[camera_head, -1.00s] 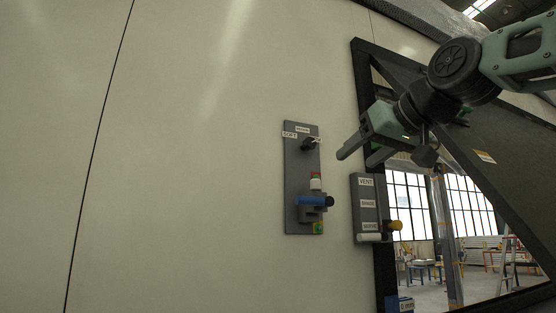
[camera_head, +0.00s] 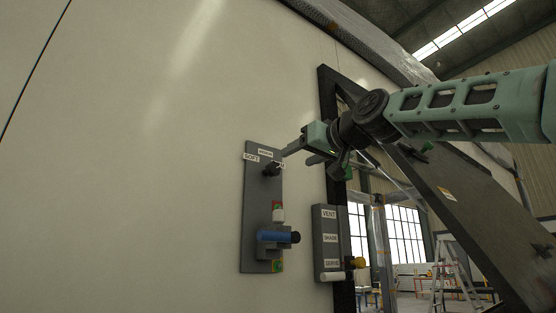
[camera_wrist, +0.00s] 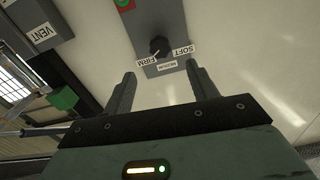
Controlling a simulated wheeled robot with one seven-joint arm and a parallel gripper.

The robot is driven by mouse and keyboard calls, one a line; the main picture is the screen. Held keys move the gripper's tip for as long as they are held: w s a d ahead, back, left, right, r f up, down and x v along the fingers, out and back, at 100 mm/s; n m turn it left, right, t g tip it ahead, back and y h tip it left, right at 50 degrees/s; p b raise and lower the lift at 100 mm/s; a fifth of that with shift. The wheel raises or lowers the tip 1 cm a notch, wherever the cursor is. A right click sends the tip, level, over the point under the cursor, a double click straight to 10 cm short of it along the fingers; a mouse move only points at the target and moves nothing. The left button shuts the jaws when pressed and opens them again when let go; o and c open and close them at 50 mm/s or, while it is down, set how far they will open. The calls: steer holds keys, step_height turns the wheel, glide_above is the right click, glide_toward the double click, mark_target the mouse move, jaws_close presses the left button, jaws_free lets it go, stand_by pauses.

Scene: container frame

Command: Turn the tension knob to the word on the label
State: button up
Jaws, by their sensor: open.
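A grey panel (camera_head: 262,210) is fixed upright on the pale wall. Near its top is a black tension knob (camera_head: 271,169), with SOFT (camera_head: 251,157) and MEDIUM labels around it and another label partly hidden at its right. In the wrist view the knob (camera_wrist: 158,45) stands between FIRM (camera_wrist: 147,61) and SOFT (camera_wrist: 183,49), with MEDIUM (camera_wrist: 167,65) between them; a thin light mark on it points toward the FIRM side. My gripper (camera_head: 296,156) is open, just right of the knob. In the wrist view its fingers (camera_wrist: 162,80) are apart, with the knob ahead, beyond their tips.
Lower on this panel are a white-capped part (camera_head: 278,215) and a blue cylinder (camera_head: 274,237). A dark frame (camera_head: 335,110) borders an opening. The wall left is clear.

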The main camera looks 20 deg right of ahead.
mark_target(275, 168)
steer(key=p+x, duration=0.3)
steer(key=x, duration=0.6)
steer(key=shift+w, duration=0.2)
steer(key=c, duration=1)
steer(key=shift+m, duration=0.3)
steer(key=m+p, duration=0.1)
steer(key=m, duration=0.4)
steer(key=m+p, duration=0.1)
steer(key=m, duration=0.5)
steer(key=shift+f, duration=0.1)
steer(key=shift+a+p, duration=0.1)
steer(key=shift+p, duration=0.2)
